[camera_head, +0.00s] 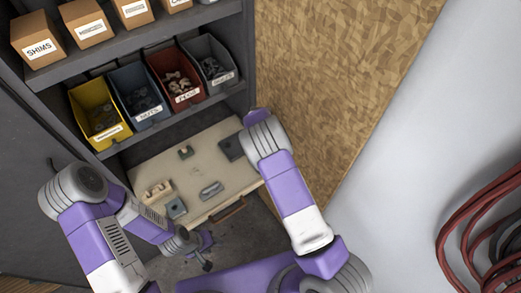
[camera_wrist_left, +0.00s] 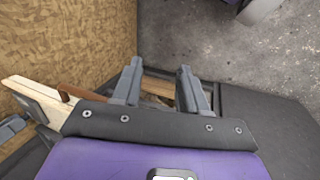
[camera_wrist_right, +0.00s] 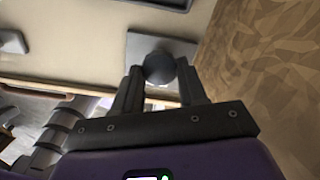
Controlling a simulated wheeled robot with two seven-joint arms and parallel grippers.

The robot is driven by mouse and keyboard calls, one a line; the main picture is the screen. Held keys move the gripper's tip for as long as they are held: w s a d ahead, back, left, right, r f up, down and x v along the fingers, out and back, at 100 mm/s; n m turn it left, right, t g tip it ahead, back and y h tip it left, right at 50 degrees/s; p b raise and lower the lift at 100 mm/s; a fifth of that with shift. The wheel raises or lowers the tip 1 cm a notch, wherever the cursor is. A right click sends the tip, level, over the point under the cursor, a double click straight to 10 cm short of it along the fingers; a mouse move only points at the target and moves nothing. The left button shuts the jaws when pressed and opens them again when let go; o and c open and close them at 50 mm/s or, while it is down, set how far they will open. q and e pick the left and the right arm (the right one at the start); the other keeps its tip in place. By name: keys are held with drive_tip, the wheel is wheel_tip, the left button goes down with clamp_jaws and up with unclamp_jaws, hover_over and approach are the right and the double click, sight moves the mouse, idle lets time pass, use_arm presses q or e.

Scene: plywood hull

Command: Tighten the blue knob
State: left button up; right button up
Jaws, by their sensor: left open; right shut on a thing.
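In the right wrist view, a dark round knob (camera_wrist_right: 159,68) stands before a grey square plate (camera_wrist_right: 185,50) on the pale board. It looks dark grey; I cannot make out blue. My right gripper (camera_wrist_right: 160,75) is shut on it, one finger at each side. In the head view the plate (camera_head: 231,148) shows beside the end of my right arm, which hides the knob and fingers. My left gripper (camera_head: 206,254) is open and empty, low in front of the board; its spread fingers show in the left wrist view (camera_wrist_left: 158,78).
The pale board (camera_head: 215,160) carries several small grey and green fittings and a tan block (camera_head: 157,191). Above it are yellow, blue, red and grey bins (camera_head: 95,105) and a shelf of boxes. A particleboard wall (camera_head: 330,70) rises at the right. Red cables (camera_head: 460,225) hang far right.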

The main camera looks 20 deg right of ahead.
drive_tip(key=m, duration=0.4)
drive_tip(key=shift+w+r+m+p, duration=0.1)
drive_tip(key=shift+r+m+p, duration=0.2)
drive_tip(key=shift+p, duration=0.1)
drive_tip(key=shift+w+m+p, duration=0.1)
drive_tip(key=shift+m+p, duration=0.25)
drive_tip(key=shift+m, duration=2.15)
drive_tip(key=o, duration=0.8)
drive_tip(key=shift+c, duration=0.2)
drive_tip(key=o, duration=0.3)
drive_tip(key=shift+f, duration=0.15)
wheel_tip(320, 180, up, 8)
drive_tip(key=shift+f+p, duration=0.2)
drive_tip(key=shift+p, duration=0.15)
